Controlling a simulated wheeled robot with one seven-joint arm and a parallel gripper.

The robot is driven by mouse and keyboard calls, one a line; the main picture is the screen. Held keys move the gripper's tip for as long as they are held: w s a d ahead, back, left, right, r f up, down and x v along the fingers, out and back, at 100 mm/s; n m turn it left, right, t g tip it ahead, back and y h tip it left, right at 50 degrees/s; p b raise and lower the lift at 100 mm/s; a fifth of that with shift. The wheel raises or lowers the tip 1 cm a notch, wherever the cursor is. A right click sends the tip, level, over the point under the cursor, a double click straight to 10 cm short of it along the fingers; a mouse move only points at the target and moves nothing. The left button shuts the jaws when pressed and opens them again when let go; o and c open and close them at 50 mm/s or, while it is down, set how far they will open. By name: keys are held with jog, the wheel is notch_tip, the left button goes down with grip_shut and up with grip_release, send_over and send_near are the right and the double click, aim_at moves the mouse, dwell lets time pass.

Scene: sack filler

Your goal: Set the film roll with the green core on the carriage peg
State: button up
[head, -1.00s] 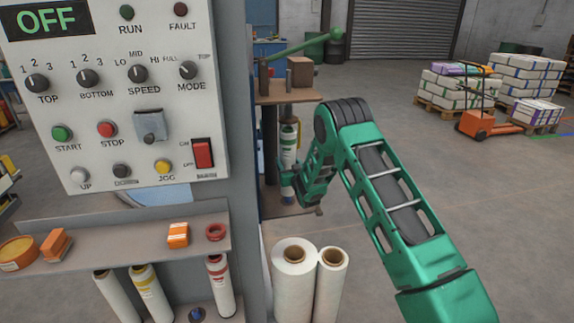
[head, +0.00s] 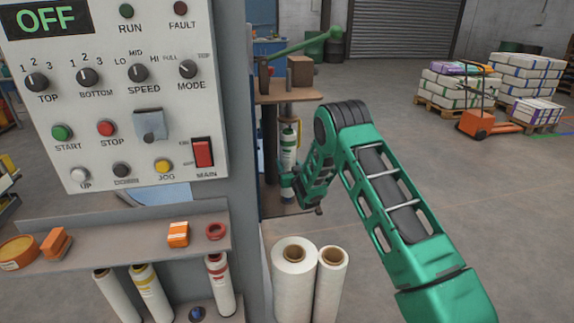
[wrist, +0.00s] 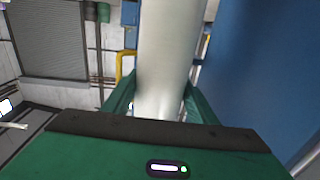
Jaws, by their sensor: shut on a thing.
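A white film roll (head: 288,158) with green bands near its top stands upright in the carriage area beside the machine. My gripper (head: 287,183) is shut around its lower part. In the wrist view the white roll (wrist: 168,45) rises between the two green fingers of my gripper (wrist: 160,105). The carriage has an upper shelf (head: 292,97) above the roll and a lower plate (head: 300,211) below it. The peg is not visible. I cannot tell whether the roll's lower end touches the plate.
The control panel (head: 110,90) fills the left. Below it, a shelf (head: 120,244) carries small orange items, with several rolls underneath. Two large white rolls (head: 294,285) (head: 332,290) stand at front centre. A green lever (head: 300,45) juts out above the carriage.

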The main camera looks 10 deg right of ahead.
jog(key=shift+f, duration=1.3)
jog(key=o, duration=1.6)
jog(key=shift+o, duration=0.6)
jog(key=shift+f, duration=0.1)
jog(key=s, duration=1)
jog(key=s+d+r+m+g+h, duration=0.1)
jog(key=s+d+r+g+h, duration=0.3)
jog(key=d+r, duration=0.6)
jog(key=s+d+r+m+g, duration=0.1)
jog(key=s+d+r+g, duration=0.15)
jog(key=s+d, duration=0.4)
jog(key=s+d+r+m+g, duration=0.1)
jog(key=s+d+r+g, duration=0.15)
jog(key=s+d, duration=0.4)
jog(key=s+a+r+m+g+y, duration=0.1)
jog(key=s+g, duration=0.3)
jog(key=s, duration=1.8)
jog(key=s+a+r+m+g+y, duration=0.2)
jog(key=s+a+r+m+g, duration=0.1)
jog(key=s, duration=1.9)
jog(key=shift+a+r+g, duration=0.15)
jog(key=shift+a+g, duration=0.4)
jog(key=shift+g, duration=0.45)
